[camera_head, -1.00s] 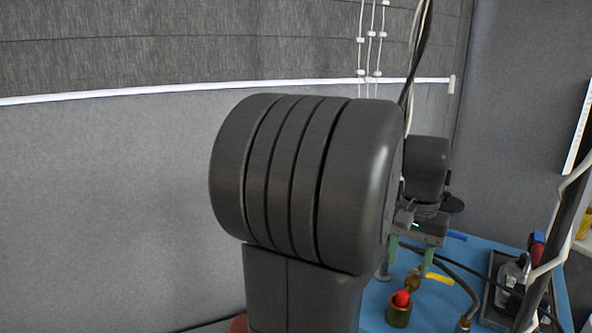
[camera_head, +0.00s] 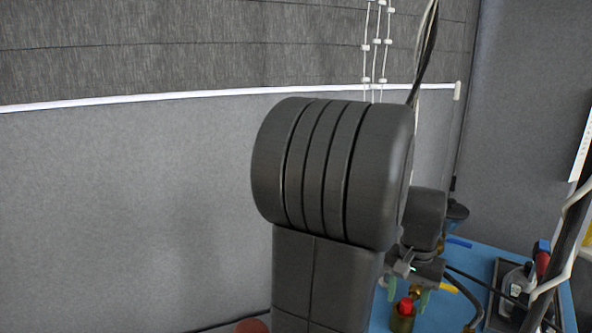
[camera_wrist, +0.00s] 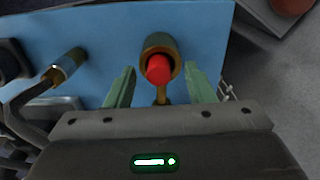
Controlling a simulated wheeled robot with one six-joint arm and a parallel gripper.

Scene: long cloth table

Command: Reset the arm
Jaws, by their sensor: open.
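My gripper (camera_head: 407,296) is open, with its green fingers low behind my large dark arm joint in the head view. In the wrist view my gripper (camera_wrist: 162,82) has its two green fingers spread on either side of a red-topped object (camera_wrist: 158,69). That object sits in a brass-coloured cup (camera_wrist: 160,42) on the blue table (camera_wrist: 215,35). Nothing is seen held between the fingers. In the head view the red top (camera_head: 406,304) and cup (camera_head: 402,322) are just below the fingers. I cannot tell the exact gap between fingers and cup.
A brass-ended cable (camera_wrist: 66,66) lies left of the cup in the wrist view. A dark tray with a red and blue tool (camera_head: 541,262) is at the right of the head view. A yellow strip (camera_head: 449,287) lies nearby. A grey wall (camera_head: 130,220) stands behind.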

